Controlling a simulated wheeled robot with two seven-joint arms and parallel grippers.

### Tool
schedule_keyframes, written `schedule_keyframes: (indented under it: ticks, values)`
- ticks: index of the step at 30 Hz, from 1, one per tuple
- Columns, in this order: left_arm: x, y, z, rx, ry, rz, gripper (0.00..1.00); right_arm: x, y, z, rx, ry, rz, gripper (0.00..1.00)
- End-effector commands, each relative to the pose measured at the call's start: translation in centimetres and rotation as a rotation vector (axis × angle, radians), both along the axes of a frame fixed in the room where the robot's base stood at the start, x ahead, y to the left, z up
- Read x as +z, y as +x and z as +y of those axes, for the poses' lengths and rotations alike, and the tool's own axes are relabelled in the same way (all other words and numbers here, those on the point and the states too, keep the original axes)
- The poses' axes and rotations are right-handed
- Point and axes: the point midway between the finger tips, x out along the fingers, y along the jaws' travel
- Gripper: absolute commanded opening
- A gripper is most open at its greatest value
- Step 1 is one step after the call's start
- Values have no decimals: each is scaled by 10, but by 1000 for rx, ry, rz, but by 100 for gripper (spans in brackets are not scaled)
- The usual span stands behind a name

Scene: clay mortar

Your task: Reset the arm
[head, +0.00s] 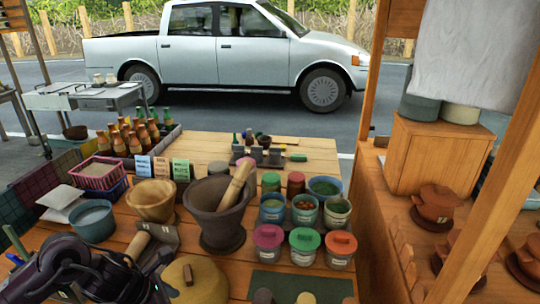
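My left arm comes in at the lower left of the head view, and its dark gripper (150,266) is low over the front left of the wooden table. I cannot make out whether its fingers are apart or closed. A wooden cylinder (138,244) and a grey block-like piece (162,234) lie just beyond it; I cannot tell whether the gripper touches them. The dark clay mortar (222,229) stands upright to the right, with a wooden pestle (237,186) leaning in it. My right gripper is not in view.
A round lidded pot (193,281) stands close to the right of my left gripper. A wooden bowl (151,200) and a blue-grey bucket (93,220) are behind it. Several lidded tubs (305,246) stand right of the mortar. A wooden post (372,90) rises at the right.

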Motion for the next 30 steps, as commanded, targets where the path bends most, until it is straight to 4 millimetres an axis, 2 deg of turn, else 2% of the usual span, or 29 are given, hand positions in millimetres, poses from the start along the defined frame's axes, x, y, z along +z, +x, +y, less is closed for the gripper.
schedule_keyframes:
  ticks: [8,11,14,15,17,18,21,27,28,30]
  values:
    - [-5,7,-69,401,-242,21,79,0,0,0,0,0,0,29]
    - [-1,9,-93,646,-389,64,79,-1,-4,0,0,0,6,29]
    - [6,7,-110,1009,-597,166,79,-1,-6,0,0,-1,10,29]
    - [9,5,-111,1192,-694,227,79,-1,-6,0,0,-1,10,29]
    - [11,1,-106,1484,-837,328,79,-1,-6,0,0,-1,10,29]
    - [11,-5,-99,1672,-921,397,79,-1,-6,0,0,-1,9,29]
    - [6,-21,-77,2087,-1082,542,79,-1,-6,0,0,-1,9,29]
    - [-12,-64,-41,2727,-1265,737,79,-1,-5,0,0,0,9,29]
    - [-15,-72,-37,-2741,1248,-739,79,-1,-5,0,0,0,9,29]
    - [-20,-89,-27,-2589,1134,-687,79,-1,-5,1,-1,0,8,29]
